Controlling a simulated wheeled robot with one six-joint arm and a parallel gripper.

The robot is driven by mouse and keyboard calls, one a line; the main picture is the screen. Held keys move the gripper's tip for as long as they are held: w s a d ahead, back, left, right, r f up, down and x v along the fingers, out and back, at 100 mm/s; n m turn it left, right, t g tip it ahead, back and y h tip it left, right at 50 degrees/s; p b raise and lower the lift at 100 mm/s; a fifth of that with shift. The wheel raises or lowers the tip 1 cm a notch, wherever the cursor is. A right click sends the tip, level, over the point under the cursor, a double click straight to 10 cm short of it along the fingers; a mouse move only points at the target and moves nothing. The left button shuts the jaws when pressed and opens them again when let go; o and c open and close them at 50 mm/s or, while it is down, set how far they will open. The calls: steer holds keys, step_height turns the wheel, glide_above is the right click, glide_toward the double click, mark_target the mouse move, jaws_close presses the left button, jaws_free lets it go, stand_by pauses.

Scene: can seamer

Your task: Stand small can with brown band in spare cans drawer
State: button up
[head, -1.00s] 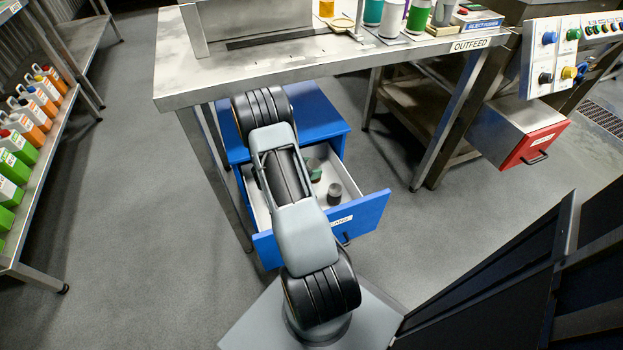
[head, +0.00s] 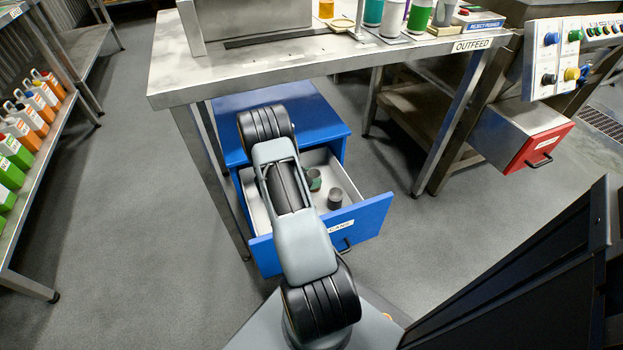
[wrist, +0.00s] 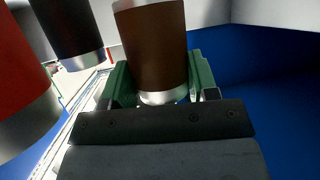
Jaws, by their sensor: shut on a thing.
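In the wrist view my gripper (wrist: 161,88) is shut on the small can with a brown band (wrist: 153,45), its green fingers on either side and the can's silver end between them. The spare cans drawer (head: 372,220) is pulled open below the table, with a blue front, a partly covered label and a pale inside.
A red can (wrist: 22,75) and a black can (wrist: 72,35) are left of the held can in the wrist view. The steel table (head: 250,75) overhangs the blue cabinet (head: 320,115). A red-fronted drawer (head: 540,148) is at right. Bottles (head: 30,125) fill the left shelf.

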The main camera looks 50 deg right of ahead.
steer(key=shift+f+b, duration=0.3)
steer(key=shift+f, duration=0.35)
steer(key=o, duration=0.9)
steer(key=shift+r, duration=0.1)
steer(key=shift+r, duration=0.3)
steer(key=p+v, duration=0.3)
steer(key=v, duration=0.4)
steer(key=shift+a+r, duration=0.3)
steer(key=shift+r, duration=0.05)
